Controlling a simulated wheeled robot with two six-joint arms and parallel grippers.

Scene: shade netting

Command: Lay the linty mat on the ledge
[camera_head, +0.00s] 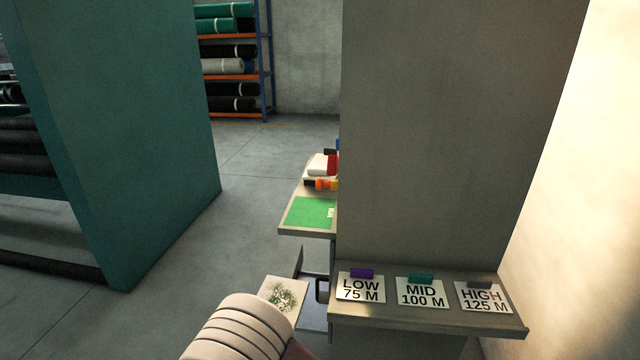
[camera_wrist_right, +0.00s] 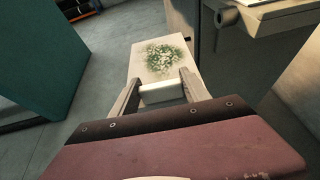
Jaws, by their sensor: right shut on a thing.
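The linty mat is a small pale card with a tuft of green and white fibres. It shows in the head view (camera_head: 271,287) and in the right wrist view (camera_wrist_right: 143,72). My right gripper (camera_wrist_right: 160,88) is shut on its near end, where a white bar lies between the fingers. The mat is held out in the air, left of the ledge (camera_head: 430,320) and apart from it. The ledge juts from the grey pillar and carries LOW, MID and HIGH cards with coloured clips. My left gripper is out of view.
A side shelf (camera_head: 288,222) holds a green mat (camera_head: 308,212) and a few red, white and orange items. The grey pillar (camera_head: 450,130) rises behind the ledge. A teal panel (camera_head: 130,140) stands left, with open floor between. A rack of rolls (camera_head: 232,65) is far back.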

